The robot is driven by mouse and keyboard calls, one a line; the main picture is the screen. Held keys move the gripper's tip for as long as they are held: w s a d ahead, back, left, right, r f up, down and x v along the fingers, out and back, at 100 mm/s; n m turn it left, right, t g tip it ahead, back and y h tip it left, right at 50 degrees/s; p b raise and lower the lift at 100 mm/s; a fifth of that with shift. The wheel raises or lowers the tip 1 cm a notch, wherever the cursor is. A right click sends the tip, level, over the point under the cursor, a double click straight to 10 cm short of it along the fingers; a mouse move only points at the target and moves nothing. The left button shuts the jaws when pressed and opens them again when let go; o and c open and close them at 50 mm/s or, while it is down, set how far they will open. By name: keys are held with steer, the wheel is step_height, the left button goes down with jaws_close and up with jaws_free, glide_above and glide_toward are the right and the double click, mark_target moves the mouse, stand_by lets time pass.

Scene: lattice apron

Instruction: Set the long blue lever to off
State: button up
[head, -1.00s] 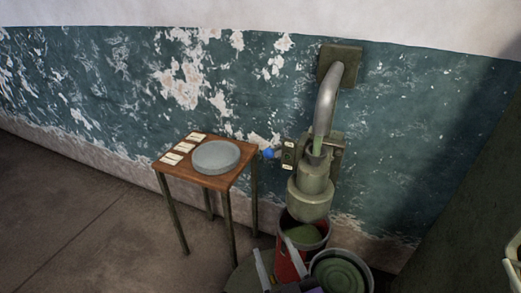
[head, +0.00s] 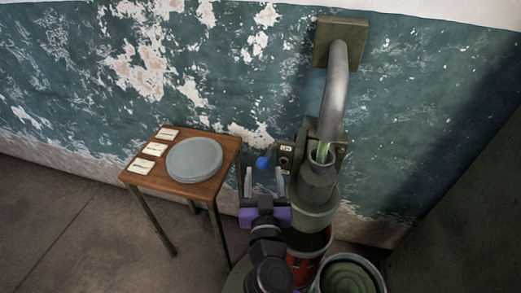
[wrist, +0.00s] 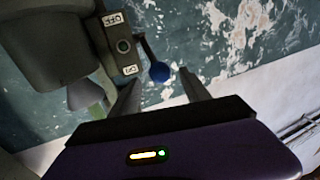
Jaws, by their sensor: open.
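The long lever ends in a round blue knob (head: 263,163) beside a dark switch plate (head: 286,156) on the machine. In the wrist view the blue knob (wrist: 160,72) hangs on a dark lever arm (wrist: 149,48), nearer the plate's ON label (wrist: 131,70) than its OFF label (wrist: 112,20). My gripper (head: 264,172) is open, its two fingers pointing toward the knob. In the wrist view the knob appears between and just beyond the fingertips (wrist: 162,84). I cannot tell whether they touch it.
A small wooden table (head: 200,190) with a round grey lid (head: 195,160) and white cards (head: 155,149) stands to the left. A curved pipe (head: 335,92) enters the machine on the right. A red bucket (head: 304,266) and a green-lidded container (head: 348,278) stand below.

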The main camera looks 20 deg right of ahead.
mark_target(263, 159)
steer(key=p+x, duration=0.2)
steer(key=x, duration=0.4)
steer(key=shift+r, duration=0.15)
steer(key=shift+f+x, duration=0.25)
steer(key=shift+x, duration=0.7)
jaws_close()
stand_by(0.6)
